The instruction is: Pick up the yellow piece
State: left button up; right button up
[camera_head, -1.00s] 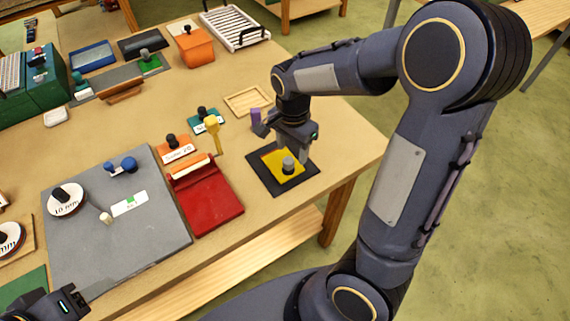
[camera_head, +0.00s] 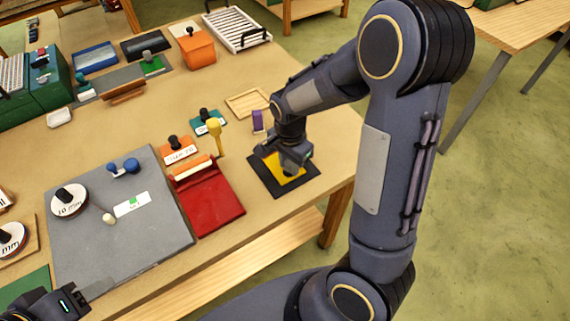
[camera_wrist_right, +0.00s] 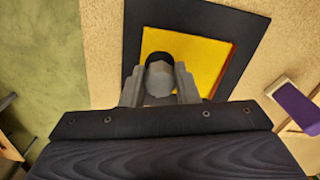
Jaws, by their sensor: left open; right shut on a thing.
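The yellow piece (camera_head: 271,160) lies flat on a black mat (camera_head: 305,186) near the table's right edge, partly hidden under my right gripper. In the right wrist view the yellow piece (camera_wrist_right: 205,58) has a grey knob (camera_wrist_right: 159,82) standing on it. My right gripper (camera_head: 291,166) is directly over the piece; in the wrist view its two fingers (camera_wrist_right: 159,92) are shut on the grey knob, one on each side. My left gripper (camera_head: 88,293) is open at the lower left, near the front edge of the grey board, away from the piece.
A purple block (camera_head: 258,121) and a wooden frame (camera_head: 247,102) are behind the mat. A grey board (camera_head: 150,240) fills the left front.

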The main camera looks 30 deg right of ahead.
aim_at(289, 162)
jog(key=shift+r, duration=0.1)
jog(key=shift+w+r, duration=0.1)
jog(key=shift+r, duration=0.3)
notch_tip(289, 162, up, 3)
jog(key=shift+f, duration=0.15)
jog(key=s+a+r, duration=0.1)
jog(key=s+r, duration=0.2)
jog(key=s, duration=0.1)
jog(key=s+a+r+b, duration=0.1)
jog(key=s+r, duration=0.2)
jog(key=s, duration=0.2)
jog(key=s+a+r, duration=0.1)
jog(key=s+r, duration=0.2)
jog(key=s, duration=0.1)
jog(key=shift+s+a+r, duration=0.15)
jog(key=shift+s+r, duration=0.05)
jog(key=shift+s, duration=0.2)
jog(key=shift+o, duration=0.9)
jog(key=shift+c, duration=1)
